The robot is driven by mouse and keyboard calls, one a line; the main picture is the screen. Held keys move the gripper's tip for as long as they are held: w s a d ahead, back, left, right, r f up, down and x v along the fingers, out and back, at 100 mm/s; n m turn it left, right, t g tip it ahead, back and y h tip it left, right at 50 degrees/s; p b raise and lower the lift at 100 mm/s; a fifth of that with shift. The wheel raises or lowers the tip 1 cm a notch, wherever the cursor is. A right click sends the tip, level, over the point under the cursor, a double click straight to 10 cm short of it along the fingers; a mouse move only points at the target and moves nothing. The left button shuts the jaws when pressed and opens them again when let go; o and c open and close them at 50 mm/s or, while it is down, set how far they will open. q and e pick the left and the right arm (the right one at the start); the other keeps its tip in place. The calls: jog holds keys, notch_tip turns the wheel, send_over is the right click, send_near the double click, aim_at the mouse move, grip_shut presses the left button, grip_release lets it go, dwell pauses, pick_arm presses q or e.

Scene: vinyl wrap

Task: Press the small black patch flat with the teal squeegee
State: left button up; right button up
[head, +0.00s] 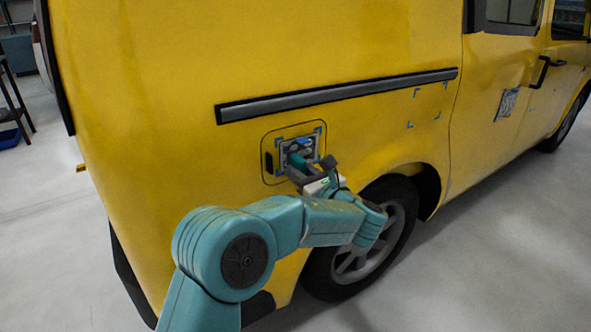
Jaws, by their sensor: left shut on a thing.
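My left gripper (304,171) reaches up to the side of the yellow van, in front of a rounded panel outline. It is shut on the teal squeegee (297,160), of which only a small part shows. Behind the squeegee is a small grey and dark patch (308,142) inside blue corner marks; the gripper and squeegee hide its lower part. I cannot tell whether the squeegee touches it or whether the patch lies flat. My right gripper is not in view.
The yellow van (150,120) fills most of the view, with a dark rail (340,95) above the patch and a rear wheel (365,245) below right. Empty blue corner marks (428,105) sit to the right. A patterned patch (507,103) is on the front door.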

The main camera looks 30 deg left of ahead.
pick_arm(q)
jog(key=shift+w, duration=0.1)
jog(key=shift+w+d+r+p, duration=0.15)
jog(key=shift+w+d+p, duration=0.1)
jog(key=shift+w+p, duration=0.45)
jog(key=shift+w+d, duration=0.1)
jog(key=shift+w, duration=0.15)
jog(key=shift+w+d+p, duration=0.25)
jog(key=shift+w+p, duration=0.25)
jog(key=shift+p, duration=0.1)
jog(key=shift+w+d+p, duration=0.2)
jog(key=shift+w+p, duration=0.3)
jog(key=shift+p, duration=0.1)
